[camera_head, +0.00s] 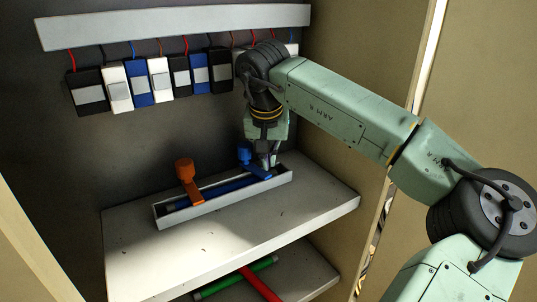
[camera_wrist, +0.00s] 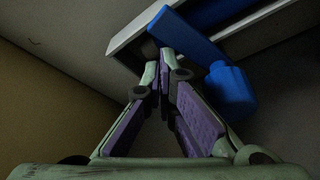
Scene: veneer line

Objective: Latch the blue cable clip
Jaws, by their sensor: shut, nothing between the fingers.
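The blue cable clip (camera_head: 246,152) is at the right part of a pale trough (camera_head: 230,201) on the upper shelf. Its knob end stands out at the back, and its flat arm reaches forward over the trough. In the wrist view the clip's rounded knob (camera_wrist: 231,88) is right of the fingers, and its flat arm runs up past the fingertips. My gripper (camera_head: 271,160) points down at the clip; its fingertips (camera_wrist: 165,58) are together with nothing between them. They are close to the clip's arm; I cannot tell whether they touch. A blue cable (camera_head: 215,190) lies in the trough.
An orange clip (camera_head: 187,172) stands at the trough's left part. Several modules (camera_head: 140,85) with wires hang under a rail at the back. A lower shelf holds green (camera_head: 217,284) and red (camera_head: 258,284) bars. Cabinet walls close both sides; the shelf front is clear.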

